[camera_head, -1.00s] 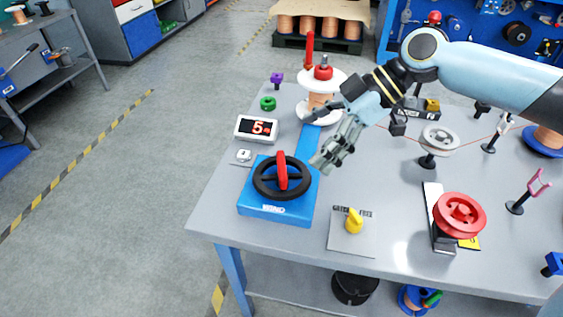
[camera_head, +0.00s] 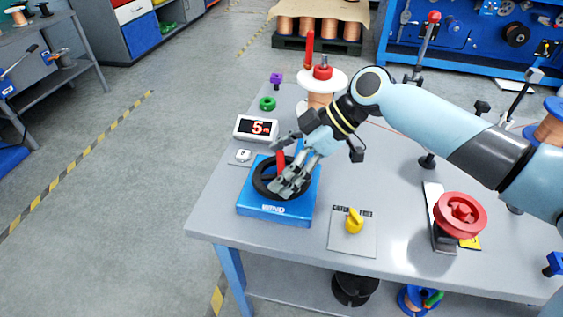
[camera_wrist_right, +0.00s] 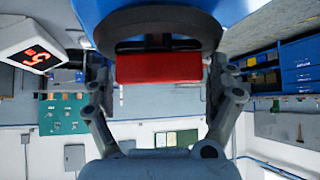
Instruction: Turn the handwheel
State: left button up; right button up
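The handwheel is a black ring (camera_head: 258,180) with a red grip (camera_head: 280,160) standing up across it, mounted on a blue box (camera_head: 265,209) labelled WIND. My right gripper (camera_head: 279,168) is over the wheel, with its fingers on either side of the red grip, and it partly hides the wheel. In the right wrist view the red grip (camera_wrist_right: 158,68) lies between the open fingers, below the dark ring (camera_wrist_right: 160,43). Firm contact cannot be told. My left gripper is not in view.
A display (camera_head: 256,128) reading 5 stands behind the blue box. A yellow knob (camera_head: 354,221) on a plate and a red pulley (camera_head: 460,214) are to the right. A copper spool (camera_head: 320,96) stands behind. The table's left edge is close to the box.

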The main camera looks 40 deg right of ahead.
jog(key=shift+f, duration=0.1)
jog(key=c, duration=0.6)
jog(key=m+t+p, duration=0.1)
jog(key=p, duration=0.1)
jog(key=m+t+h+p, duration=0.1)
jog(key=m, duration=0.1)
jog(key=shift+s+r+h+p, duration=0.15)
jog(key=shift+r+h+p, duration=0.15)
jog(key=shift+p, duration=0.1)
jog(key=shift+c, duration=0.2)
jog(key=shift+f+m+h+p, duration=0.15)
jog(key=shift+m+h+p, duration=0.2)
jog(key=shift+m, duration=0.25)
jog(key=shift+f+t, duration=0.2)
jog(key=shift+t, duration=0.1)
jog(key=o, duration=1.1)
jog(key=shift+f, duration=0.15)
jog(key=shift+c, duration=0.2)
jog(key=shift+d, duration=0.1)
